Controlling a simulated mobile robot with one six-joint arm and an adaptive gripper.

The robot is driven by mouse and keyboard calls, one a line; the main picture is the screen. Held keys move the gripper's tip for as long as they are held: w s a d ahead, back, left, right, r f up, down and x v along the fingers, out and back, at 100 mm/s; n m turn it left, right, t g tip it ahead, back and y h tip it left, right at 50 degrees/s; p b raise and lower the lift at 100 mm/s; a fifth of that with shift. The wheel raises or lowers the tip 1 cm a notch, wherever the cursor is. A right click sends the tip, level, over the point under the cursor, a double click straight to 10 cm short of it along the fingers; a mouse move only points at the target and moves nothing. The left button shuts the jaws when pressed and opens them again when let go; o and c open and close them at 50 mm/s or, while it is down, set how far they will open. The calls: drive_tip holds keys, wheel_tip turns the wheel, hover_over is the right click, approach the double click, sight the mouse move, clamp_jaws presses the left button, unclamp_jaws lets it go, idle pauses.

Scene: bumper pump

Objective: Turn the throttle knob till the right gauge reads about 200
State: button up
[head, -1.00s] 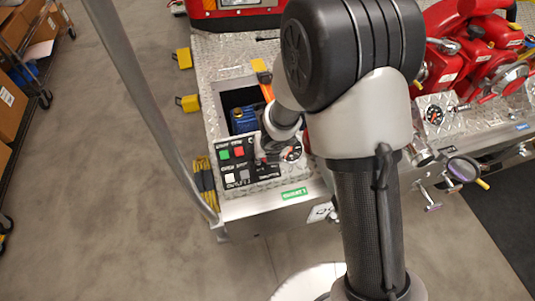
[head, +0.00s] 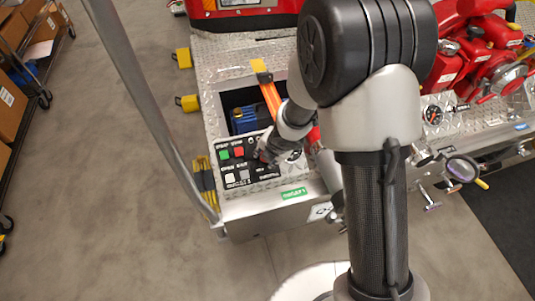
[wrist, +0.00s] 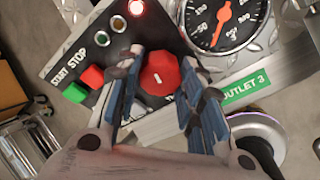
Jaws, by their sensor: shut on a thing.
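The red throttle knob (wrist: 160,76) shows in the wrist view, with a white mark on its face. My gripper (wrist: 163,64) is shut on it, one blue-padded finger along each side. In the head view my gripper (head: 268,152) is over the control panel and hides the knob.
The panel (head: 240,170) carries a green start button (wrist: 75,93), a red stop button (wrist: 92,77) and a lit red lamp (wrist: 136,7). A dark gauge (head: 432,115) and red pump parts (head: 480,70) stand to the right. A grey rail (head: 140,100) rises at the left.

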drive_tip(key=m, duration=0.6)
drive_tip(key=shift+d+f+y, duration=0.1)
drive_tip(key=shift+y, duration=0.3)
drive_tip(key=m+t+b, duration=0.1)
drive_tip(key=m, duration=0.5)
drive_tip(key=shift+s, duration=0.1)
drive_tip(key=shift+m, duration=0.3)
drive_tip(key=o, duration=1.1)
drive_tip(key=v, duration=1.2)
drive_tip(key=shift+s+d+f, duration=0.15)
drive_tip(key=shift+s+d, duration=0.05)
drive_tip(key=shift+w, duration=0.1)
